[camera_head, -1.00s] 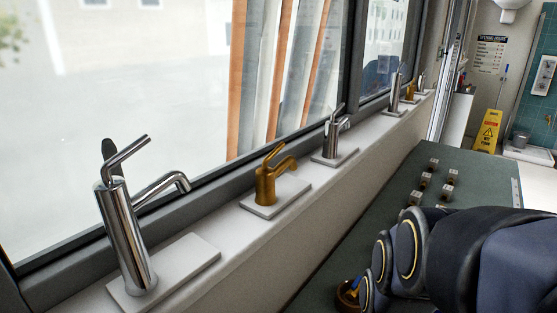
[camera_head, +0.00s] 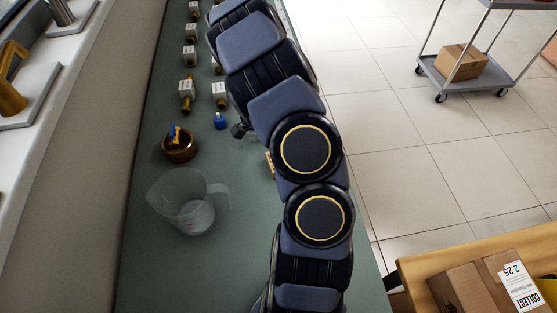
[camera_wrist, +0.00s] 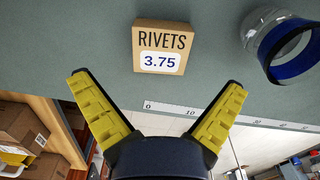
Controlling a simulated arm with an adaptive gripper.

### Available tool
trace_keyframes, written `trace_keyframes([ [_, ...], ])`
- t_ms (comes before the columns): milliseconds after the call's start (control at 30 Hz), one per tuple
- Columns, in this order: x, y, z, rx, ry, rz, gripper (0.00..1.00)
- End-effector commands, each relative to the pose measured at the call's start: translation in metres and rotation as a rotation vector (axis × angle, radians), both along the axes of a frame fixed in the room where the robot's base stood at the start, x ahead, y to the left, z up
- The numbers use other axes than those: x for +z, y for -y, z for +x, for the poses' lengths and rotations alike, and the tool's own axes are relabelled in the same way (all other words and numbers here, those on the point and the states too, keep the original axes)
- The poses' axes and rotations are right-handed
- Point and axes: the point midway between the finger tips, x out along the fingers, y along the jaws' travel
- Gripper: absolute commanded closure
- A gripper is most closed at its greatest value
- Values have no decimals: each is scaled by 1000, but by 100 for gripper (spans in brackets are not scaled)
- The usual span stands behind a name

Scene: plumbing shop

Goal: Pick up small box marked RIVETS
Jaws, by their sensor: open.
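The small cardboard box marked RIVETS (camera_wrist: 161,48), with a white 3.75 label, sits on the green counter top in the wrist view. My gripper (camera_wrist: 160,105) is open and empty, its yellow-padded fingers spread wide. The box lies ahead of the fingertips, near the middle between them, and is not between the pads. In the head view my arm covers most of the counter's right side, and a small tan edge (camera_head: 270,165) shows beside it; I cannot tell if it is the box.
A clear jar with a blue rim (camera_wrist: 282,42) stands right of the box. A ruler strip (camera_wrist: 230,118) runs along the counter edge.

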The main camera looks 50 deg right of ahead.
Motion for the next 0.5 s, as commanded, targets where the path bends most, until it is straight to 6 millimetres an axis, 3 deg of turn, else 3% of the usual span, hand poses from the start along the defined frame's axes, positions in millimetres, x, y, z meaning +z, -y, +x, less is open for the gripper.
trace_keyframes([
  [500, -53, 7, -4, 4, -1, 4, 0],
])
